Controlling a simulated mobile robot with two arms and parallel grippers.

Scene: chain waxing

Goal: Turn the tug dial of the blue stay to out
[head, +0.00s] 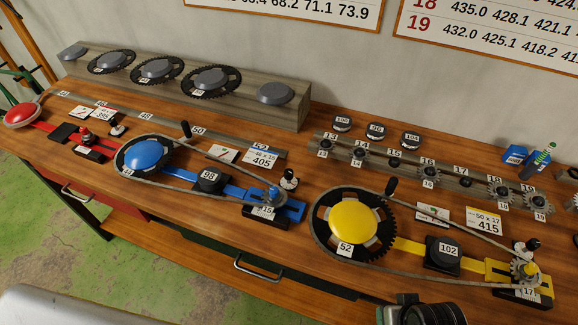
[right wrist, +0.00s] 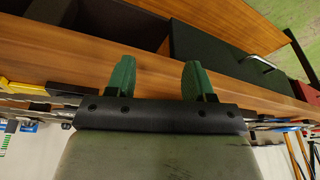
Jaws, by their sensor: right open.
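The blue stay (head: 232,190) lies on the wooden bench, left of centre in the head view. A blue-capped chainring (head: 147,155) is at its left end and a small sprocket tagged 15 (head: 268,196) at its right end, with a chain looped around both. A small black-and-white knob (head: 288,180) stands just behind its right end and looks like the tug dial; its setting is too small to read. My right gripper (right wrist: 159,80) is open and empty, its green fingers apart in the right wrist view, in front of the bench edge. My left gripper is not in view.
The yellow stay (head: 408,246) with its large chainring (head: 352,228) is to the right. The red stay (head: 42,126) is to the left. A rail of sprockets (head: 480,185) and a grey block (head: 225,107) bearing chainrings stand behind. Bare bench lies in front of the blue stay.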

